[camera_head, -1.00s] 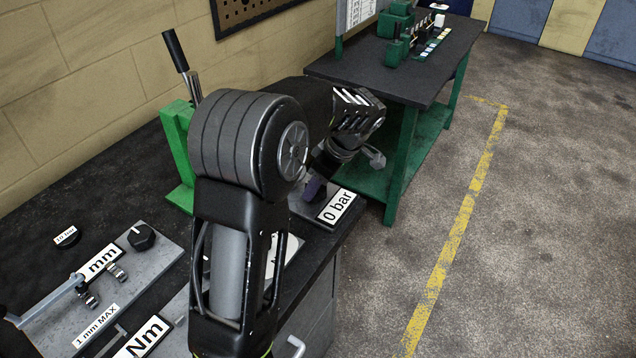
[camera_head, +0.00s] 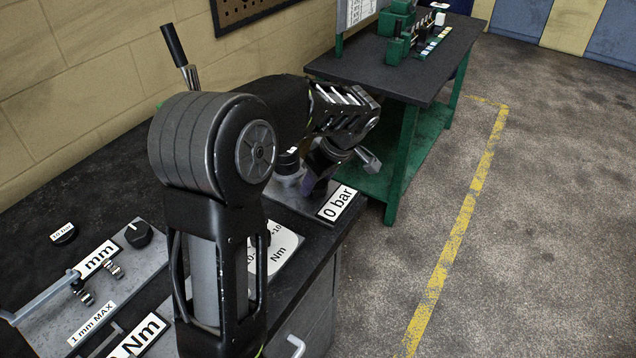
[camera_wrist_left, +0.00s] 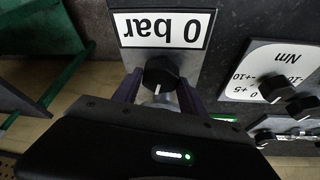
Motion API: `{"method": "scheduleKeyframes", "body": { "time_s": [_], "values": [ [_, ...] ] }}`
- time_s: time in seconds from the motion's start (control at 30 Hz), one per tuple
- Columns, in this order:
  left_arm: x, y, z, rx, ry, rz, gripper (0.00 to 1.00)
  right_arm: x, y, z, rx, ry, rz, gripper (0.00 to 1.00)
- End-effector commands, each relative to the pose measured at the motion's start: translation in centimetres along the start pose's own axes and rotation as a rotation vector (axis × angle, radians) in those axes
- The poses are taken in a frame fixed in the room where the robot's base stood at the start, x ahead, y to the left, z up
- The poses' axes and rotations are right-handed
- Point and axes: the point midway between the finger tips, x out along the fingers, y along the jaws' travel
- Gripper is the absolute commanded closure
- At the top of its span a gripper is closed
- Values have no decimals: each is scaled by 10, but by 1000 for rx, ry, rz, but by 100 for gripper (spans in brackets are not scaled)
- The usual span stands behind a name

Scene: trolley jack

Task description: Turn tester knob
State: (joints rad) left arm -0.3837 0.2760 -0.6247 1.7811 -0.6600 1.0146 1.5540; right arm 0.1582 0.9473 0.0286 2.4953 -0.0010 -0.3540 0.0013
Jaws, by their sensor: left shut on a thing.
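The tester (camera_head: 293,190) is a grey plate with a "0 bar" label (camera_head: 338,203) at the right front of the dark bench. In the left wrist view its black knob (camera_wrist_left: 161,76), with a white pointer line, sits between the two purple fingers of my left gripper (camera_wrist_left: 160,88). My left gripper is shut on this knob. In the head view the left gripper (camera_head: 316,188) reaches down onto the tester beside the label, and the knob is hidden there. The "0 bar" label also shows in the left wrist view (camera_wrist_left: 163,29). My right gripper is not in view.
An Nm dial plate (camera_head: 283,250) lies close beside the tester. A plate with an mm label (camera_head: 97,258) and a black knob (camera_head: 138,234) is at the left. A green-legged table (camera_head: 420,75) stands behind. Floor to the right is clear.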

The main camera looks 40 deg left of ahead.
Motion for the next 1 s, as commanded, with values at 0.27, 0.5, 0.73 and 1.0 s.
{"method": "scheduleKeyframes", "body": {
  "time_s": [0.27, 0.5, 0.73, 1.0],
  "values": [
    [3, -2, 0, 218, 0, 97, 91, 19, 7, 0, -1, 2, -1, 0],
    [2, -3, -1, 397, 1, 169, 91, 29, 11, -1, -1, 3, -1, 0],
    [1, -3, -2, 506, 1, 213, 91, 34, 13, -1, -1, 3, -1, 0],
    [0, -3, -1, 551, 1, 232, 91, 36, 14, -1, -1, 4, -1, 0]
  ]
}}
